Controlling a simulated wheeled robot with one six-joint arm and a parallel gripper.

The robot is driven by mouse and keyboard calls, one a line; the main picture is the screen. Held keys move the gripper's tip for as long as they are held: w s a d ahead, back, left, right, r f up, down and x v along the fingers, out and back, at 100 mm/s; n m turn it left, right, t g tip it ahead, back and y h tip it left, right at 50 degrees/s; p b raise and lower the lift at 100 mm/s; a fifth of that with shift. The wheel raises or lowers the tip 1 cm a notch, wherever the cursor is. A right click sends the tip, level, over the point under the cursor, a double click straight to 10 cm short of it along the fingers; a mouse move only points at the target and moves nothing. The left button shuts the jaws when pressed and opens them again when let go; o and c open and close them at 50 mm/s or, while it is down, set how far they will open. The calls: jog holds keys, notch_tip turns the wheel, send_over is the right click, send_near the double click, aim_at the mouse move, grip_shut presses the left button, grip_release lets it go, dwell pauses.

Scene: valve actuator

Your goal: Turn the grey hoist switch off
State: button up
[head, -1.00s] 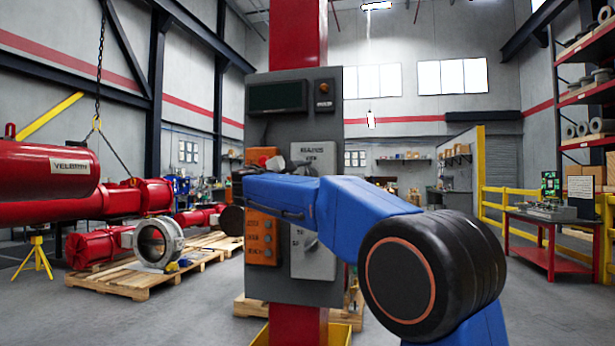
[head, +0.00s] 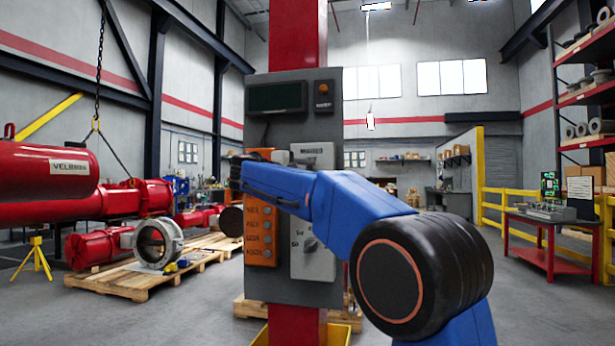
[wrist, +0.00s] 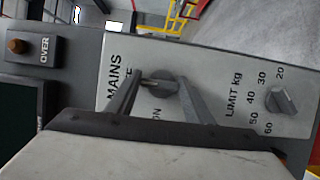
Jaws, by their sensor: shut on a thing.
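The grey hoist switch (wrist: 162,82) is a round rotary knob on a pale grey plate (wrist: 205,70) marked MAINS in the wrist view. Its ON label is partly visible and its other label is mostly covered by a finger. My gripper (wrist: 155,86) has one finger on each side of the knob's raised handle and is shut on it. In the head view the plate (head: 322,262) shows on the dark control box, but my blue arm hides the switch and the gripper's fingertips.
A LIMIT kg dial (wrist: 281,101) sits beside the switch on the same plate. An orange button panel (head: 261,238) is left of the plate. An amber button box (wrist: 33,47) marked OVER is near. The control box (head: 293,291) is on a red column.

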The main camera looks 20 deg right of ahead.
jog(key=shift+f, duration=0.1)
jog(key=o, duration=1)
jog(key=shift+o, duration=0.2)
jog(key=shift+s, duration=0.1)
jog(key=v, duration=1.7)
jog(key=shift+a, duration=0.2)
